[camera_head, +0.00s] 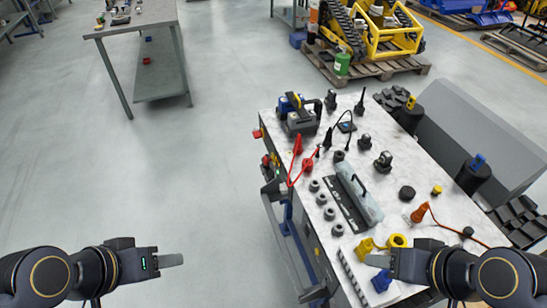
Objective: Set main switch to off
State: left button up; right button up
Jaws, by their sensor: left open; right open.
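No part is clearly readable as the main switch. A small red part (257,133) sits at the left edge of the workbench (390,160). A cluster of small red and green controls (270,161) is on the bench's left side below it. I cannot tell which of these is the switch or how it is set. My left gripper (170,260) is open and empty over the floor, left of the bench. My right gripper (377,261) is open over the near end of the bench, close to a yellow part (366,246) and a blue part (381,281).
The bench top holds a blue-black power unit (298,112), red cables (298,150), several dark round parts and a clear-sided case (358,192). An orange tool (419,213) lies at right. The floor between my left gripper and the bench is clear.

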aim_at(258, 134)
jog(key=i+j, duration=0.6)
jog(key=i+j+z, duration=0.1)
jog(key=i+j, duration=0.5)
jog(key=j, duration=0.2)
jog(key=i+j, duration=0.6)
jog(key=j, duration=0.15)
